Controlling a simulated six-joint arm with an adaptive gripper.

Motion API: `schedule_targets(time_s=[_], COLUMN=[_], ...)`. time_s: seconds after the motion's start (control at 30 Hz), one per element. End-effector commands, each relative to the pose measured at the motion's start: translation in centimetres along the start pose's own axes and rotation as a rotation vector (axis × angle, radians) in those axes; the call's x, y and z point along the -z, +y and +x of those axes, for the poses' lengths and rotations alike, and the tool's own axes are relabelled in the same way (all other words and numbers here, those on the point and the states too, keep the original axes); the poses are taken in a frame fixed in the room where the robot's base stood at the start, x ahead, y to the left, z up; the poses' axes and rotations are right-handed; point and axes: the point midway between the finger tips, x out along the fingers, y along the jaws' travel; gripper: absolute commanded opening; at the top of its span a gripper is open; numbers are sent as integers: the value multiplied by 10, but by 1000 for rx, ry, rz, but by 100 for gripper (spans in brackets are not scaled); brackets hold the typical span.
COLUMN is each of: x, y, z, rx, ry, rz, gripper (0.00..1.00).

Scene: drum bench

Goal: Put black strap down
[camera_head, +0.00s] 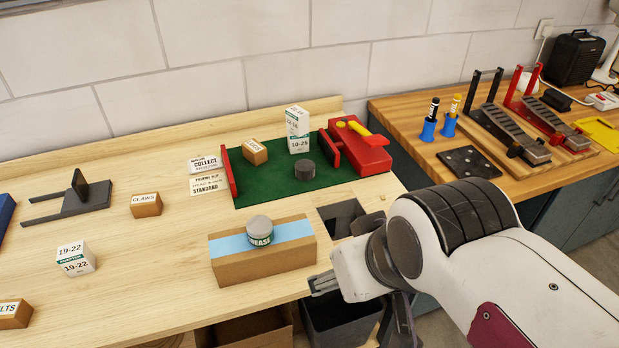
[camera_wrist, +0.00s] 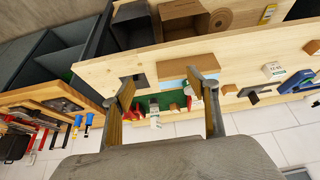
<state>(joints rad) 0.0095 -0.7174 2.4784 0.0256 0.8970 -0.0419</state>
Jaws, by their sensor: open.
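I cannot make out a black strap for certain in either view. My gripper (camera_head: 352,298) is at the front right edge of the light wood bench (camera_head: 150,255), partly hidden by my own wrist. In the wrist view my gripper (camera_wrist: 167,98) shows its two fingers wide apart with nothing between them. A dark grey forked part (camera_head: 78,197) lies at the left of the bench. Red jaws stand at the mat's ends.
A cardboard block with a blue band (camera_head: 225,247) carries a grey-lidded grease tin (camera_head: 259,230). A square opening (camera_head: 337,215) lies right of it. A dark bin (camera_head: 335,318) stands below the edge. The right bench holds two pedals (camera_head: 508,130) and a black plate (camera_head: 468,161).

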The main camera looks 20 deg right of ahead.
Motion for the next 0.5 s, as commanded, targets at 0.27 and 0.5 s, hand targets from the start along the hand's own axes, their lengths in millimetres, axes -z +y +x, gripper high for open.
schedule_targets(time_s=[0.27, 0.5], x=[36, 75], y=[-8, -13], z=[9, 24], rx=[58, 122], ry=[-25, -33], rz=[-59, -124], gripper=[59, 59])
